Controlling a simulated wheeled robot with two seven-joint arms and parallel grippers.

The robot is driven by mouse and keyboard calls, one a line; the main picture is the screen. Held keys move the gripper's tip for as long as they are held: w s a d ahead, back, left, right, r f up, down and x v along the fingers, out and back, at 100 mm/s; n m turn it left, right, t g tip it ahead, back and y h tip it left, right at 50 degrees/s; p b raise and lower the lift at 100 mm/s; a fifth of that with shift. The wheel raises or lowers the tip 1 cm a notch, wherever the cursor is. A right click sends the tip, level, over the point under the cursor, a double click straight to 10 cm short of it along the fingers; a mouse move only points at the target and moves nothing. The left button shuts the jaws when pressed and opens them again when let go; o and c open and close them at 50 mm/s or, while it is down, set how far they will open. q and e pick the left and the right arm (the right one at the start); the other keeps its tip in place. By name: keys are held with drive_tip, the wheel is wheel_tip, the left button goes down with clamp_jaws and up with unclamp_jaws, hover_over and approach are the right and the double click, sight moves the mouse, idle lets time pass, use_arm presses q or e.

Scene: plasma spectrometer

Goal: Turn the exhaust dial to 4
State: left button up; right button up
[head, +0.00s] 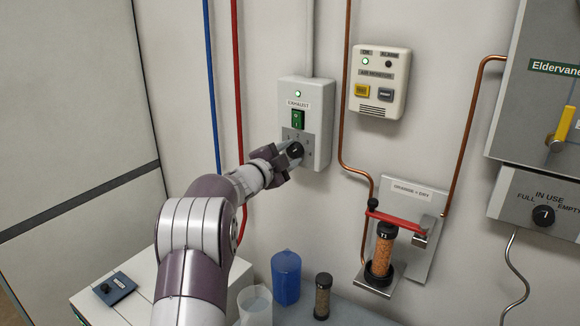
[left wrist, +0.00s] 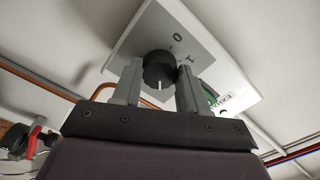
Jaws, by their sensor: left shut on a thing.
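The exhaust dial (head: 296,149) is a black round knob low on the white EXHAUST box (head: 318,100), on a grey plate with small numerals around it. My left gripper (head: 284,155) reaches it from the left and is shut on the dial. In the left wrist view the dial (left wrist: 159,68) sits between the two grey fingers (left wrist: 159,82), with a white pointer line facing down in the picture. A 0 and a 1 show on the plate there. I cannot tell which numeral the pointer is at. My right gripper is out of view.
A green switch (head: 297,119) sits above the dial. An air monitor (head: 379,82) and copper pipes are to the right. A drying column (head: 381,254) with a red lever stands lower right.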

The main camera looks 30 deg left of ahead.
use_arm(q)
drive_tip(key=m+b, duration=0.4)
drive_tip(key=m, duration=0.1)
drive_tip(key=shift+f+m+b, duration=0.2)
drive_tip(key=shift+m+b, duration=0.1)
drive_tip(key=shift+b, duration=0.1)
drive_tip(key=m+b, duration=0.2)
drive_tip(key=m, duration=0.1)
drive_tip(key=shift+r, duration=0.15)
drive_tip(key=shift+r+m+b, duration=0.15)
drive_tip(key=shift+m+b, duration=0.3)
drive_tip(key=shift+m, duration=0.15)
drive_tip(key=shift+r, duration=0.1)
drive_tip(key=o, duration=1.1)
drive_tip(key=shift+c, duration=0.2)
drive_tip(key=shift+s, duration=0.1)
